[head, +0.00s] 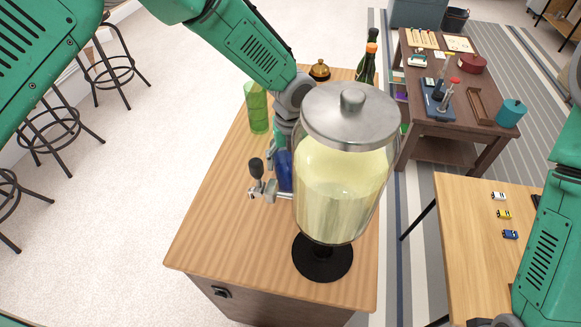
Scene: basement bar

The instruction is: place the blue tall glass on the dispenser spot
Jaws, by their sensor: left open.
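The blue tall glass (285,171) is partly visible just left of the drink dispenser (345,185), behind its tap (270,193). The dispenser is a large clear jar of pale yellow liquid with a metal lid, on a black round foot (322,258). My left gripper (281,143) points down at the blue glass, open, its fingers largely hidden by the arm and the jar. I cannot tell whether the fingers touch the glass. The glass's base and the dispenser spot cannot be made out clearly. My right arm is at the right edge; its gripper is out of view.
A green tall glass (257,108) stands left of my left arm on the wooden counter (225,215). A brass bell (319,70) and dark bottles (368,62) stand at the back. The counter's front left is clear. Toy cars lie on the right table (465,230).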

